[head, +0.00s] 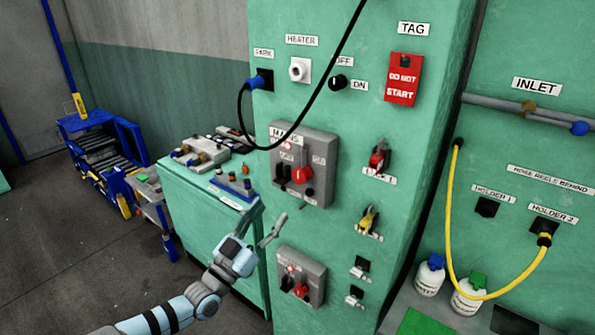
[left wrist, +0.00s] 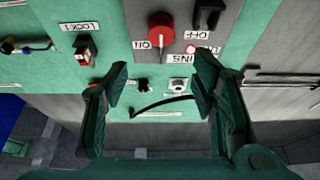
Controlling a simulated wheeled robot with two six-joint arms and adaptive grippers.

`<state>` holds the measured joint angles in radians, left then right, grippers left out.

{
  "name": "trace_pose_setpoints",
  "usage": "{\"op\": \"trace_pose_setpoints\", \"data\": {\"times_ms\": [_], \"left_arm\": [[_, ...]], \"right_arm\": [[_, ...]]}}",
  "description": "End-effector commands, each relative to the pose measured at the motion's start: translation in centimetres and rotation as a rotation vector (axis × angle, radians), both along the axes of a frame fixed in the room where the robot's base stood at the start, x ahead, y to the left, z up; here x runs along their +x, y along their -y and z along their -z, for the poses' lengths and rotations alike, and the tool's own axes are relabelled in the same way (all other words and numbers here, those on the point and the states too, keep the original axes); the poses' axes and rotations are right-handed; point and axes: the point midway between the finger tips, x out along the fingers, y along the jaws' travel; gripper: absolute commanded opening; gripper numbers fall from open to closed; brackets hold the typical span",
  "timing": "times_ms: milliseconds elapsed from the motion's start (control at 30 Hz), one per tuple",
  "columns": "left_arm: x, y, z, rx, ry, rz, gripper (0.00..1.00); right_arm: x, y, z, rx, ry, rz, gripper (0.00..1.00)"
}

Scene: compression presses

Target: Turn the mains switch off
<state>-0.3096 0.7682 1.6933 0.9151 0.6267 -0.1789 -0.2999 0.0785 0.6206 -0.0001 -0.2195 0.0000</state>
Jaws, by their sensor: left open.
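I cannot tell the switch's setting. In the left wrist view, which is turned over, the red knob (left wrist: 160,26) and black lever (left wrist: 208,12) show at the top, beyond the fingertips. My left gripper (head: 269,214) is open and empty, below and left of the mains box in the head view, apart from it. It also shows in the left wrist view (left wrist: 160,66). My right gripper is not in view.
A black cable (head: 322,75) hangs across the cabinet above the mains box. A similar lower box (head: 313,268) sits beneath. Right are red (head: 378,160) and yellow (head: 368,218) padlocks and a red DO NOT START tag (head: 402,80). A green bench (head: 215,215) stands left.

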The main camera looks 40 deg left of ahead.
Motion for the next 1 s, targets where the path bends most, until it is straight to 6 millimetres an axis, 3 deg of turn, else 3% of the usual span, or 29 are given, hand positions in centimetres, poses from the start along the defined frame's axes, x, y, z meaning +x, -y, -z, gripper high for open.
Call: {"op": "trace_pose_setpoints", "data": {"times_ms": [300, 433, 600, 833, 1000], "left_arm": [[8.2, -0.2, -2.8, -0.001, 0.004, -0.002, 0.53], [10.5, -0.2, -3.5, 0.0, 0.0, -0.001, 0.53], [11.6, -0.3, -4.1, 0.0, -0.003, -0.001, 0.53], [11.7, -0.3, -4.3, 0.0, -0.005, -0.001, 0.53], [11.7, -0.3, -4.3, 0.0, -0.005, -0.001, 0.25]], "right_arm": [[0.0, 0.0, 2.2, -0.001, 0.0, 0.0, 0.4], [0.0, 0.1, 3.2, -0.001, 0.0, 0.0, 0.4], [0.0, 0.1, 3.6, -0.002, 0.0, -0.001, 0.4], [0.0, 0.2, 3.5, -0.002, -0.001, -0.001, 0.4], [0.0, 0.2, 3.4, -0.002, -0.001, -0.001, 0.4]]}}
